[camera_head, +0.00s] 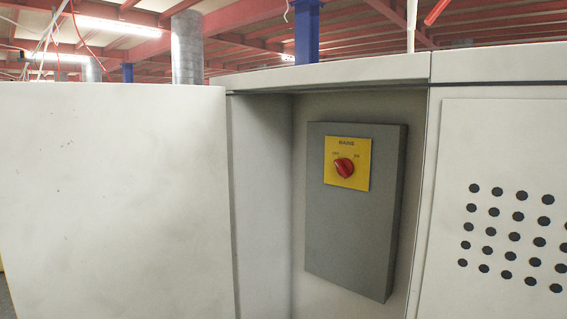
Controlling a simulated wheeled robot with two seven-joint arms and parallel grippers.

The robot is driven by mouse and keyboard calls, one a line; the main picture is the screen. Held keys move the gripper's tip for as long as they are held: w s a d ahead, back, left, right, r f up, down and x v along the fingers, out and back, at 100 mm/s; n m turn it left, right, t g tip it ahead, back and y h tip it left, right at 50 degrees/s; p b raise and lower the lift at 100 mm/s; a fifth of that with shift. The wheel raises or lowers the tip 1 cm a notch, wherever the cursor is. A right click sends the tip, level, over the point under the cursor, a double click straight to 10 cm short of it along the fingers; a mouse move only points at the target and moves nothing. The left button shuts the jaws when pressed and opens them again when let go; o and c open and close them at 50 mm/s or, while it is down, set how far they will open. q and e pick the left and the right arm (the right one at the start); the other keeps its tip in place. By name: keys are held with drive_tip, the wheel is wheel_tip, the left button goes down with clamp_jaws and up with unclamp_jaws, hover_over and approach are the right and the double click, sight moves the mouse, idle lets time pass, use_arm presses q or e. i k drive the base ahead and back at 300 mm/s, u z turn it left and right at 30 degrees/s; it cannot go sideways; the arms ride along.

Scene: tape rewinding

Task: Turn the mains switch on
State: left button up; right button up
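The mains switch is a red rotary knob (344,167) on a yellow plate (346,181) marked "MAINS", with smaller labels at the knob's upper left and upper right. The labels seem to read OFF on the left and ON on the right. The knob's pointer is too small to read with certainty. The plate sits on the upper part of a grey box (350,232) inside an open recess of a pale cabinet. Neither of my grippers is in view.
A pale door or panel (115,200) fills the left side, beside the recess. The recess's inner side wall (262,200) stands left of the grey box. A panel with black round holes (500,140) is at the right. Nothing blocks the view of the knob.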

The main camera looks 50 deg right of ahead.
sight(345, 167)
drive_tip(key=i, duration=0.85)
drive_tip(key=z, duration=0.5)
